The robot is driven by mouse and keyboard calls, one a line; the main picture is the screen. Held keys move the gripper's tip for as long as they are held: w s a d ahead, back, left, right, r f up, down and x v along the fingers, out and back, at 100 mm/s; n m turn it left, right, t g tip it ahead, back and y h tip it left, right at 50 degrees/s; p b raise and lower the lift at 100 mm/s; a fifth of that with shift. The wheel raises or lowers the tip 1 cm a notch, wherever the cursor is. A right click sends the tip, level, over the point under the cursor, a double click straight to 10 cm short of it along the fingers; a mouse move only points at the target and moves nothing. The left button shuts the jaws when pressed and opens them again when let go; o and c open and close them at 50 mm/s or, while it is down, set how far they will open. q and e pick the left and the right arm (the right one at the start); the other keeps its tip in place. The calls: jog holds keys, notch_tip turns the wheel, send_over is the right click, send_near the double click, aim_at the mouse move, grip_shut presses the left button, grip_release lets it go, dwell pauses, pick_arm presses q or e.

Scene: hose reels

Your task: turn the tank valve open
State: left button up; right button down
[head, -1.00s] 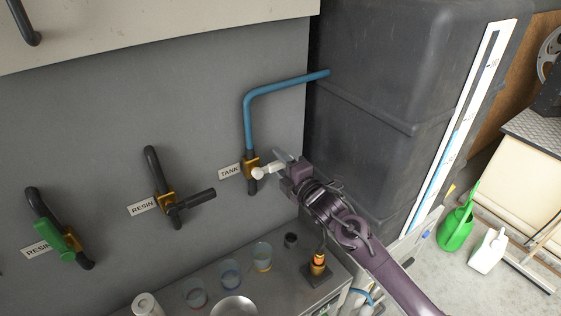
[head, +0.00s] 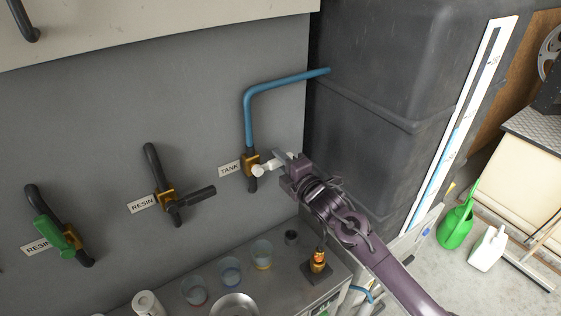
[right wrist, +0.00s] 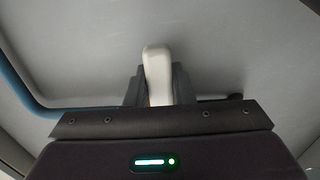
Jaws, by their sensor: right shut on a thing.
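The tank valve is a brass body (head: 249,163) with a white lever handle (head: 265,170) on the grey wall. It sits beside a label reading TANK (head: 229,169), below a blue pipe (head: 250,110). The handle points to the right, roughly across the pipe. My right gripper (head: 282,161) is shut on the white handle near its end. In the right wrist view the white handle (right wrist: 157,72) stands between the two dark fingers (right wrist: 156,88). My left gripper is not in view.
Two valves labelled RESIN, one with a black lever (head: 195,198) and one with a green lever (head: 52,233), are to the left. A dark tank (head: 375,60) is close on the right.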

jog(key=shift+r+n+b, duration=0.5)
jog(key=shift+n+b, duration=0.35)
jog(key=shift+n, duration=0.35)
jog(key=n+b, duration=0.1)
jog(key=r+n+b, duration=0.1)
jog(key=n+b, duration=0.1)
jog(key=shift+s+a+r, duration=0.25)
jog(key=shift+a+r, duration=0.15)
jog(key=s+a+r+n+b, duration=0.1)
jog(key=n+b, duration=0.2)
jog(key=b, duration=0.1)
jog(key=s+a+r+n+b, duration=0.1)
jog(key=a+n+b, duration=0.1)
jog(key=n+b, duration=0.2)
jog(key=s+a+r+n+b, duration=0.1)
jog(key=n+b, duration=0.3)
jog(key=b, duration=0.2)
jog(key=shift+a+r, duration=0.1)
jog(key=shift+a, duration=0.05)
jog(key=shift+s+a+r+n+b, duration=0.15)
jog(key=shift+a+n+b, duration=0.15)
jog(key=shift+n+b, duration=0.6)
jog(key=c, duration=1.2)
grip_release()
jog(key=shift+r, duration=0.1)
jog(key=shift+c, duration=0.2)
